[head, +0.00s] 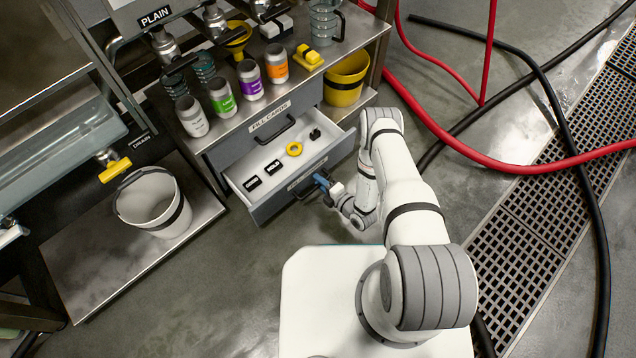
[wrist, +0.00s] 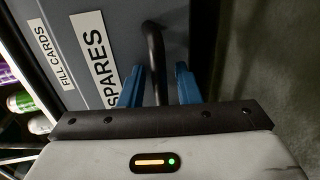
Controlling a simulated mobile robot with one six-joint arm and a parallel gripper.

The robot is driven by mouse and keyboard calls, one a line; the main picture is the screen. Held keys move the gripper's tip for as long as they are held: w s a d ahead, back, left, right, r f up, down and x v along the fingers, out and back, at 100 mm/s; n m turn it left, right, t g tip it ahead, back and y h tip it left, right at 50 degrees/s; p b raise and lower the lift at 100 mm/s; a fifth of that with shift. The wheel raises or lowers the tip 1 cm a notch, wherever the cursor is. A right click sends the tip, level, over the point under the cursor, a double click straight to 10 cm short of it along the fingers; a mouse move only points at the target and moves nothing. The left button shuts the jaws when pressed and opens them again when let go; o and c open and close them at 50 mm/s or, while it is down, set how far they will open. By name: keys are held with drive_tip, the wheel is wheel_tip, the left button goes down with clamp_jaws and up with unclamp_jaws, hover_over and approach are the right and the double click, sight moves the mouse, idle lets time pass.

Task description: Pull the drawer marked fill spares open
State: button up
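The fill spares drawer (head: 262,206) is grey with a pale inside and stands well open below the closed fill cards drawer. In the wrist view its label (wrist: 97,58) reads "SPARES", the rest being hidden. Its black bar handle (wrist: 155,62) runs between the two blue fingers of my gripper (wrist: 159,85). The fingers stand apart, one on each side of the bar, with a gap showing on the right side. In the head view my gripper (head: 322,181) is at the drawer front and covers part of the handle.
The open drawer holds a yellow ring (head: 293,149) and small black pieces. The fill cards drawer (head: 265,128) is shut. Bottles (head: 222,97) stand on the counter above. A white bucket (head: 150,204) stands at left. Red hoses (head: 480,157) and a floor grate lie at right.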

drive_tip(key=p+v, duration=0.3)
drive_tip(key=v, duration=0.4)
drive_tip(key=shift+s+d, duration=0.25)
drive_tip(key=shift+s, duration=0.05)
